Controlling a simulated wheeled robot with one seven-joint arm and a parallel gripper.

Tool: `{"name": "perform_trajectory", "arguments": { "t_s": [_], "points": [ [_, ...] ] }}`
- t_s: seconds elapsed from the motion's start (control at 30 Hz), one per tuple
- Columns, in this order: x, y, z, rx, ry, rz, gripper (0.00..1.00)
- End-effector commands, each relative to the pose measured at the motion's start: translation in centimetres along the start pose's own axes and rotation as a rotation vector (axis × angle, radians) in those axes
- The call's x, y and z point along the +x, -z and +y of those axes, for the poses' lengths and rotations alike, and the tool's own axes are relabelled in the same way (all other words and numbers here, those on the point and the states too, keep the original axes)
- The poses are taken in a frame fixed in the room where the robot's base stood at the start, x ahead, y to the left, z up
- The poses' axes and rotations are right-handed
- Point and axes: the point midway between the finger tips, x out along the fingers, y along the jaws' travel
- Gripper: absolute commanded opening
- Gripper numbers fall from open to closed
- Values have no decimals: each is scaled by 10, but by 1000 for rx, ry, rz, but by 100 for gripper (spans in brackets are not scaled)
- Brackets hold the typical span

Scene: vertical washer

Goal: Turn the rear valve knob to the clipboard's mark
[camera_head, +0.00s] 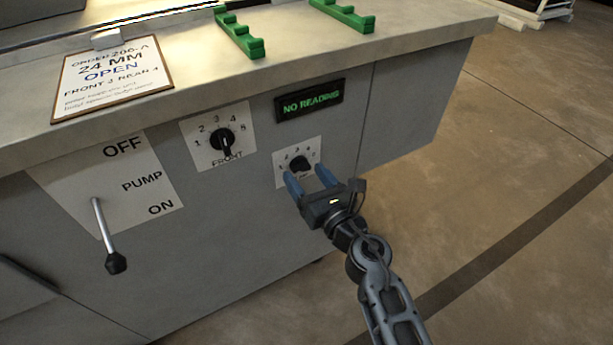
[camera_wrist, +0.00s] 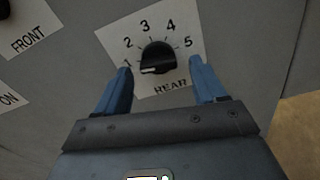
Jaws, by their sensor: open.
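The rear valve knob (camera_wrist: 158,56) is a black dial on a white plate numbered 1 to 5. Its white pointer line lies toward the left, near the 1. In the head view the rear knob (camera_head: 299,163) sits low on the cabinet front. The clipboard (camera_head: 112,78) on the worktop reads "ORDER 206-A, 24 MM, OPEN, FRONT 3 REAR 4", with smaller lines below. My gripper (camera_head: 307,173) is open at the rear plate. In the wrist view its blue fingers (camera_wrist: 160,68) stand on either side of the knob, with gaps showing on both sides.
The front knob (camera_head: 222,139) is to the left of the rear one. A pump lever (camera_head: 106,236) hangs toward ON further left. A display (camera_head: 309,101) above reads "NO READING". Green racks (camera_head: 240,34) stand on the worktop. The floor to the right is open.

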Motion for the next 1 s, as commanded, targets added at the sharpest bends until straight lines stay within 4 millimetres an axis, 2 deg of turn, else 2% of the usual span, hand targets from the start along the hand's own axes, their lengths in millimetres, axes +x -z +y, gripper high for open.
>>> {"name": "perform_trajectory", "arguments": {
  "t_s": [0.13,0.4,1.0],
  "points": [
    [8,0,0,0,0,0,70],
    [8,0,0,1,1,0,69],
    [8,0,0,1,1,0,14]
  ]
}}
